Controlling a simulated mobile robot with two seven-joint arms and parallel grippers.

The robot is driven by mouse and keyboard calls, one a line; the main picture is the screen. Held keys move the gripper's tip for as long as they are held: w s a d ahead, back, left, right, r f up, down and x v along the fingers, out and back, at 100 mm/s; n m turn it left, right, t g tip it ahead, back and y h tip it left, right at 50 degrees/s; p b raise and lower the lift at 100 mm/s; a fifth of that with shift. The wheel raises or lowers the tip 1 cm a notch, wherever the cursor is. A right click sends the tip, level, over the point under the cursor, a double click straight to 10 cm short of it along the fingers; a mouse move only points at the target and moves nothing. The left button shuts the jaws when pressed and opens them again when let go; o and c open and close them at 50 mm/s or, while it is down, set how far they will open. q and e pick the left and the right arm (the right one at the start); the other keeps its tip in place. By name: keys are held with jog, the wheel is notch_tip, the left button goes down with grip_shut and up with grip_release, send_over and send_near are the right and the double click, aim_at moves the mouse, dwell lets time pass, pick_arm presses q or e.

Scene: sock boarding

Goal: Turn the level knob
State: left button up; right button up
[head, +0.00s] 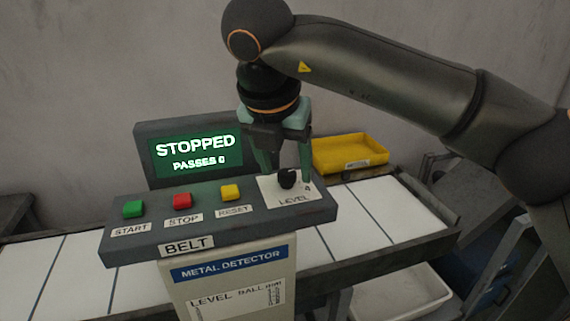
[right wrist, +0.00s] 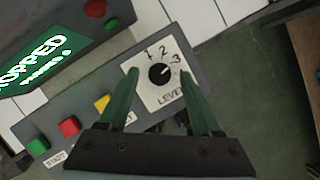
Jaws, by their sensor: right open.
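The level knob (head: 287,178) is a small black dial on a white plate marked LEVEL, at the right end of the grey control panel (head: 330,208). In the right wrist view the knob (right wrist: 158,71) has a white mark on its upper right, pointing between the numbers 2 and 3. My right gripper (head: 288,172) points down over the knob. Its two green fingers are open, one on each side of the knob, and nothing is held. I cannot tell whether the fingertips touch it. My left gripper is not in view.
Green START (head: 133,209), red STOP (head: 182,201) and yellow RESET (head: 231,192) buttons sit left of the knob. A screen (head: 195,152) behind reads STOPPED, PASSES 0. A yellow tray (head: 350,153) stands behind the white belt (head: 385,215). A white bin (head: 400,292) is below.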

jog(key=p+v, duration=0.1)
jog(key=v, duration=1.1)
jog(key=shift+s+a+r, duration=0.1)
jog(key=shift+s, duration=0.05)
